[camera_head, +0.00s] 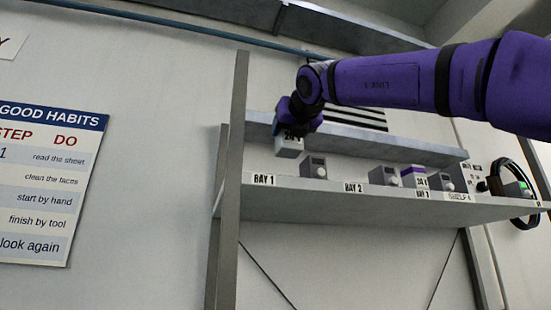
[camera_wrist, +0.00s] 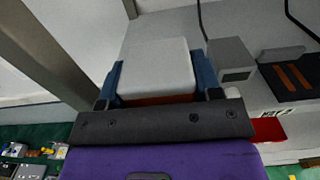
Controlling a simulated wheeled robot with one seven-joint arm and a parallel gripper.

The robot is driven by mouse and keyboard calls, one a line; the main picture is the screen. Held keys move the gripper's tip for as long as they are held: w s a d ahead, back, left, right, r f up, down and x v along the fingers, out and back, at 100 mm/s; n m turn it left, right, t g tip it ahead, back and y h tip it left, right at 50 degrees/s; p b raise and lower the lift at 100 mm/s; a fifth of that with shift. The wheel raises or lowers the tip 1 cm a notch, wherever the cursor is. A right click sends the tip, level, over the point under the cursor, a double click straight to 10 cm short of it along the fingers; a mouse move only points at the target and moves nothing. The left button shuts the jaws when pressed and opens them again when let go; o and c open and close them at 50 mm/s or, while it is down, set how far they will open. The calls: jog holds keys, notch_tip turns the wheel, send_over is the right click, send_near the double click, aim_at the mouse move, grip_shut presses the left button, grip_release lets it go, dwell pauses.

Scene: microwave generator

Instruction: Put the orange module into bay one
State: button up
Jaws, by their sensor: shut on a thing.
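My gripper (camera_head: 297,118) is shut on a pale grey block-shaped module (camera_head: 289,149) marked 24 V. In the wrist view my blue fingers (camera_wrist: 158,85) clasp the module (camera_wrist: 158,65) from both sides, and an orange band shows along its near edge. The module is at the left end of the shelf, above the BAY 1 label (camera_head: 263,180). It is left of a small grey box with a dark face (camera_head: 314,167), which also shows in the wrist view (camera_wrist: 230,60). I cannot tell whether the module's underside touches the shelf.
The shelf (camera_head: 350,205) has a grey upright post (camera_head: 232,180) close at its left. A purple-topped module (camera_head: 414,177) stands by BAY 3 between grey boxes. A dark plate with orange stripes (camera_wrist: 290,75) lies by BAY 2. A black cable loop (camera_head: 515,190) is at the right.

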aim_at(289, 139)
jog(key=w+a, duration=0.1)
jog(key=w, duration=0.1)
jog(key=w+a+f, duration=0.1)
jog(key=w, duration=0.1)
jog(key=w+a, duration=0.1)
jog(key=w, duration=0.1)
jog(key=shift+w+f, duration=0.3)
jog(key=shift+f, duration=1.3)
jog(key=shift+f, duration=0.1)
jog(key=o, duration=1.1)
jog(key=shift+c, duration=0.2)
jog(key=shift+s+d, duration=0.1)
jog(key=shift+s, duration=0.05)
jog(key=v, duration=1.1)
jog(key=shift+s, duration=0.25)
